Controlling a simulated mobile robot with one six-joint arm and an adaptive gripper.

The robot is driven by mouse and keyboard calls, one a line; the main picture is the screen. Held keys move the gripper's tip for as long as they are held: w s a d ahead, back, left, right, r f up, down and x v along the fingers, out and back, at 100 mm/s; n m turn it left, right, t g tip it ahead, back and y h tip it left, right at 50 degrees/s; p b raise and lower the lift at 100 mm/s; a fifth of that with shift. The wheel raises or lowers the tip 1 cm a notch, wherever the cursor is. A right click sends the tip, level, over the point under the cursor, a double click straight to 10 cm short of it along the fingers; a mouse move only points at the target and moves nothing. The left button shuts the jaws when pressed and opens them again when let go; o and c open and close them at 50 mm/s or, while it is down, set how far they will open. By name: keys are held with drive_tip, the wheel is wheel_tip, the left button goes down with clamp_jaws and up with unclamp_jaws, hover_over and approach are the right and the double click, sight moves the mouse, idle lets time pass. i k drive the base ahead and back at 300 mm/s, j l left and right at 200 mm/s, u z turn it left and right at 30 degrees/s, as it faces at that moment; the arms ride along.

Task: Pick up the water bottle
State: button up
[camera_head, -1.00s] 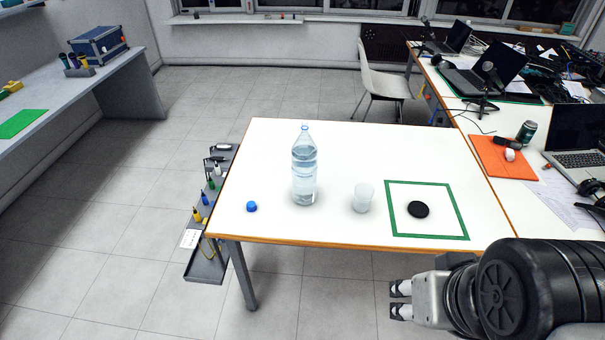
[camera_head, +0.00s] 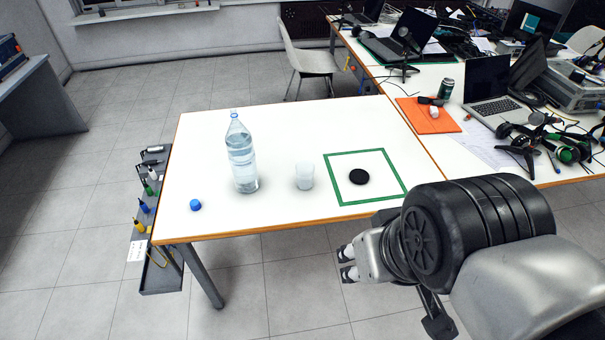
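My gripper (camera_head: 347,264) is in front of the table's near edge at the lower right, well apart from the bottle. Its two fingertips point left with a gap between them, and nothing is held.
A translucent cup (camera_head: 304,176) stands just right of the bottle. A black disc (camera_head: 358,177) lies inside a green square outline (camera_head: 397,172). A tool rack (camera_head: 160,277) hangs at the table's left edge. A chair (camera_head: 305,62) stands behind.

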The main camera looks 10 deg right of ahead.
sight(239, 142)
drive_tip(key=i+j, duration=0.15)
drive_tip(key=j, duration=0.25)
drive_tip(key=i+j, duration=0.15)
drive_tip(key=j, duration=0.25)
drive_tip(key=i+j, duration=0.1)
drive_tip(key=j, duration=0.3)
drive_tip(key=i+j+z, duration=0.1)
drive_tip(key=j, duration=0.3)
drive_tip(key=i+j, duration=0.2)
drive_tip(key=j, duration=0.25)
drive_tip(key=i+j, duration=0.1)
drive_tip(key=j, duration=0.3)
drive_tip(key=i+j, duration=0.15)
drive_tip(key=j, duration=0.25)
